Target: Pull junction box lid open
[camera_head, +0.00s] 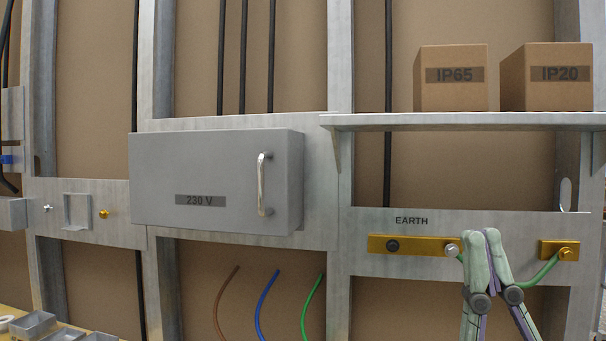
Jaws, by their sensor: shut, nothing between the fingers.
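The grey junction box (155,200) is mounted on a metal plate left of centre, with a "230 V" label on its front lid (215,165). The lid looks closed over the box. A vertical silver bar handle (262,185) stands out near the lid's right edge. My gripper (482,232) is at the lower right, pointing up, shut and empty. In the picture it is well to the right of the handle and lower, in front of the EARTH plate. It touches neither lid nor handle.
A shelf (460,121) with IP65 (450,95) and IP20 (550,92) boxes juts out at upper right. Brass earth bars (405,245) and a green wire (540,272) are near my gripper. Brown, blue (262,310) and green wires hang below the junction box. Grey trays (33,324) sit at lower left.

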